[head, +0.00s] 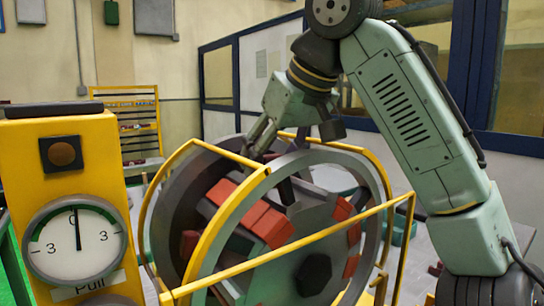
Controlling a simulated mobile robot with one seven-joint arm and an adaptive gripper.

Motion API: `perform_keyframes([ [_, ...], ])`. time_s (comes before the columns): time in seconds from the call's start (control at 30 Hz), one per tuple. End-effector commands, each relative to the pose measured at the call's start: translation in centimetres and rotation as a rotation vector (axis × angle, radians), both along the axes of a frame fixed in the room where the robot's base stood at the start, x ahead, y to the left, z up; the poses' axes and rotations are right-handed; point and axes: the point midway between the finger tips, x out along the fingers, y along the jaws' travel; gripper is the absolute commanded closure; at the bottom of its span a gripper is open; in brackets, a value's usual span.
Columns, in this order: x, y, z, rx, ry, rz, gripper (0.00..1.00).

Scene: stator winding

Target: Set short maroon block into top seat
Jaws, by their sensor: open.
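A large grey ring frame (375,190) stands in the middle of the head view with a dark hub plate (310,240) inside it. Several red blocks (250,218) sit side by side at the hub's upper left. More red blocks (351,266) show at its right side. I cannot tell which one is the short maroon block. A narrow dark piece (287,190) stands near the hub's top, where the top seat is not clearly seen. My gripper (258,148) points down at the ring's upper rim, open, with its fingertips partly hidden behind the yellow rail. I see nothing held in it.
Yellow guard rails (290,248) cross in front of the ring and arch over it. A yellow post with a dial gauge (77,242) stands close at the left. A grey table with loose pieces (420,250) lies behind at the right.

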Motion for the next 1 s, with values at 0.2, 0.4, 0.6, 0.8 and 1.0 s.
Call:
perform_keyframes([
  [0.2, 0.0, 0.0, 0.0, -0.001, 0.001, 0.0, 0.44],
  [0.4, -0.6, -0.6, 1.3, 0.0, -0.001, -0.004, 0.44],
  [0.6, -2.2, -1.8, 4.2, -0.002, -0.001, -0.006, 0.44],
  [0.8, -3.2, -2.5, 5.9, -0.001, -0.001, -0.003, 0.44],
  [1.0, -3.3, -2.6, 6.2, 0.001, 0.0, 0.001, 0.44],
])
